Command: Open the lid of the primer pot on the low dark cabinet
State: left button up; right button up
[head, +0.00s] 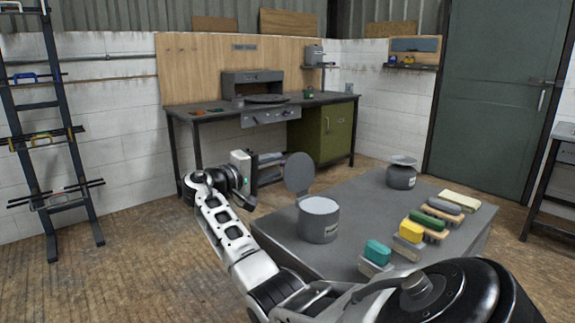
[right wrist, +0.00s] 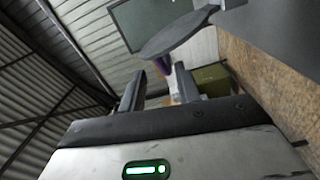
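My right gripper (head: 271,167) is just left of the raised lid. In the right wrist view, the fingers of my right gripper (right wrist: 160,88) are spread with nothing gripped, and the grey lid (right wrist: 180,35) is beyond them, apparently apart. My left gripper is not in view.
A second lidded grey pot (head: 402,178) stands at the cabinet's back. Several coloured blocks, including a yellow one (head: 411,230) and a teal one (head: 378,251), line its right side. A workbench (head: 210,111) stands behind, a ladder rack (head: 50,130) at left. Floor at left is clear.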

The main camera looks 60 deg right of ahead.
jog(key=v, duration=0.9)
jog(key=shift+b, duration=0.45)
jog(key=shift+a, duration=0.1)
jog(key=shift+c, duration=0.3)
